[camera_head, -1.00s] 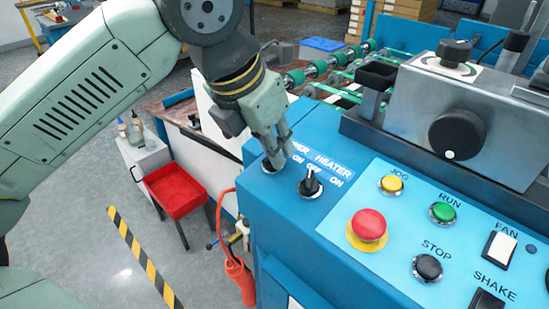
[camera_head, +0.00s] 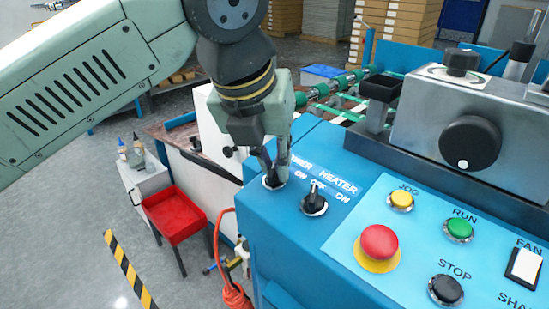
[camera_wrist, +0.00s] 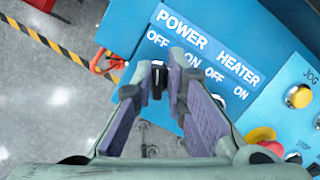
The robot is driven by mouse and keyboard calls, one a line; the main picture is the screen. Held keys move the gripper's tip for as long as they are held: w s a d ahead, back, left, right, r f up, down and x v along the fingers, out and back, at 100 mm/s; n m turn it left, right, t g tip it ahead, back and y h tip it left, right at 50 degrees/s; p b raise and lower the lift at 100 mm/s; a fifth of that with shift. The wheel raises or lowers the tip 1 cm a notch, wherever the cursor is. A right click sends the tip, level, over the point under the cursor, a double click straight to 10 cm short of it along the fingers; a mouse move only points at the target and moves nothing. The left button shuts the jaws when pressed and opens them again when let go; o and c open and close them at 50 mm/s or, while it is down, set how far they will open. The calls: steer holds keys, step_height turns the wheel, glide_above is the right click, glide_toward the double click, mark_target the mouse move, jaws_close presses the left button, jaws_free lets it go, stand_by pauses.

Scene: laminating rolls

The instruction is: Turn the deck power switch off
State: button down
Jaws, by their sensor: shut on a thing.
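The power switch is a black knob on the blue panel (camera_head: 330,160), under the POWER label (camera_wrist: 182,28) with OFF and ON marks. In the wrist view the black knob (camera_wrist: 157,78) stands between my fingertips, its handle running roughly up and down in the picture. My gripper (camera_head: 274,180) reaches down over it and is shut on it, hiding most of it in the head view. It also shows in the wrist view (camera_wrist: 160,80), a finger on each side of the knob.
The heater switch (camera_head: 314,201) sits just right of my fingers. Beyond it are the yellow JOG button (camera_head: 401,200), green RUN button (camera_head: 458,229) and a red emergency stop (camera_head: 379,243). A red tray (camera_head: 176,213) stands left of the machine.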

steer(key=shift+a+f, duration=0.15)
steer(key=shift+a, duration=0.1)
steer(key=c, duration=1.7)
jaws_free()
steer(key=shift+r, duration=0.35)
steer(key=shift+s+a+r, duration=0.25)
steer(key=shift+s+r, duration=0.1)
steer(key=shift+r, duration=0.2)
steer(key=shift+s+a+r, duration=0.25)
steer(key=shift+s+r, duration=0.1)
steer(key=shift+r, duration=0.2)
steer(key=s+a, duration=0.1)
steer(key=s, duration=0.2)
steer(key=s+a, duration=0.2)
steer(key=s, duration=0.1)
steer(key=s+a, duration=0.2)
steer(key=s, duration=0.2)
steer(key=shift+a+f, duration=0.1)
steer(key=shift+a, duration=0.15)
